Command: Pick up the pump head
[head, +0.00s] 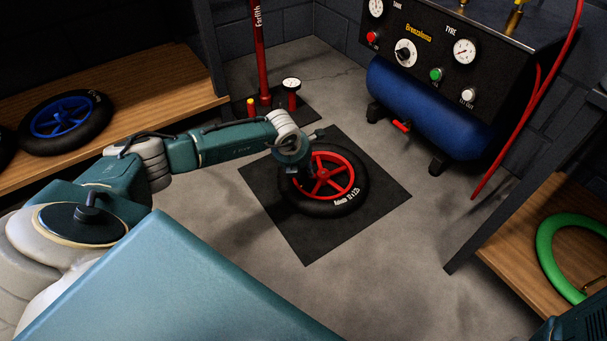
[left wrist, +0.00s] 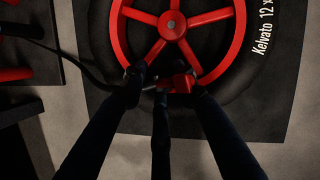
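The pump head (left wrist: 182,82) is a small red piece with a black hose (left wrist: 88,76) leading to it from the left. In the left wrist view it lies over the near rim of the red-spoked wheel (left wrist: 170,25). My left gripper (left wrist: 164,80) points down at it, with dark fingers apart on its two sides. The right finger is very close to the red piece; contact is unclear. In the head view my left gripper (head: 301,180) is over the left side of the wheel (head: 352,202) and hides the pump head. My right gripper does not show.
The wheel lies on a black mat (head: 300,240). The red floor pump (head: 262,60) stands behind it. A blue compressor (head: 425,108) is at the back right.

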